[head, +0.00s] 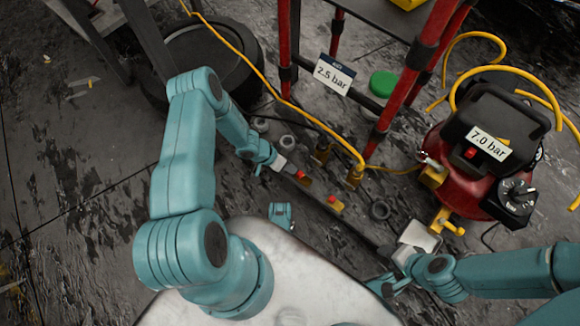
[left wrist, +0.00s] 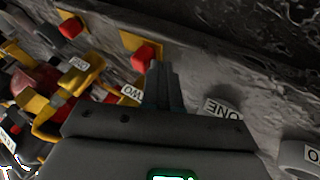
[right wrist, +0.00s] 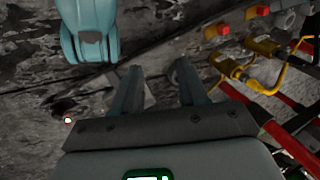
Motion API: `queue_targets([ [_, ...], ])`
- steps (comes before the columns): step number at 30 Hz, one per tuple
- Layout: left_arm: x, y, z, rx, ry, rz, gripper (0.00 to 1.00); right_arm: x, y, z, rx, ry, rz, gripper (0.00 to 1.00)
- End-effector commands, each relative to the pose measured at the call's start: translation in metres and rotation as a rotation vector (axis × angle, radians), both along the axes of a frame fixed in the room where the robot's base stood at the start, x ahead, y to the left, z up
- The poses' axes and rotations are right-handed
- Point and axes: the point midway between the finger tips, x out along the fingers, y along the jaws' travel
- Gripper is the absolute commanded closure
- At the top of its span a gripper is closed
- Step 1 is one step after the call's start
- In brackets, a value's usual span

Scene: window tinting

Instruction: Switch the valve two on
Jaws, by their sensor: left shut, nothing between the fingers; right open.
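Two brass-coloured fittings (head: 321,153) (head: 354,176) stand behind. My right gripper (right wrist: 155,85) is open and empty, low over the floor.
A second red button on a yellow plate (head: 335,204) sits further right along a dark rail. A red compressor (head: 455,170) labelled "7.0 bar" stands at right. A red-posted frame (head: 405,95) with a "2.5 bar" sign (head: 333,74) rises behind. A yellow hose (head: 262,78) crosses the scene.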

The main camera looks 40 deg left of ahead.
Motion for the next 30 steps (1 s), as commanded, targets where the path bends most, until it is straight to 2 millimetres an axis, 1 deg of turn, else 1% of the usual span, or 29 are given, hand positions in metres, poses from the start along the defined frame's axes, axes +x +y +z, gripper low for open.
queue_targets([
  [11, 0.000, -0.003, 0.000, 0.000, 0.000, -0.002, 1.00, -0.001, 0.000, 0.001, 0.000, 0.002, 0.001, 0.57],
  [18, -0.002, -0.030, 0.002, -0.004, 0.000, -0.002, 1.00, -0.009, 0.002, 0.013, 0.006, 0.029, 0.004, 0.57],
  [20, -0.003, -0.035, 0.002, -0.002, 0.000, -0.003, 1.00, -0.010, 0.002, 0.015, 0.007, 0.034, 0.005, 0.57],
  [23, -0.003, -0.038, 0.001, -0.001, 0.000, -0.003, 1.00, -0.011, 0.002, 0.015, 0.007, 0.037, 0.005, 0.57],
  [30, -0.004, -0.039, 0.000, -0.002, 0.000, -0.003, 1.00, -0.011, 0.002, 0.014, 0.007, 0.037, 0.005, 0.57],
])
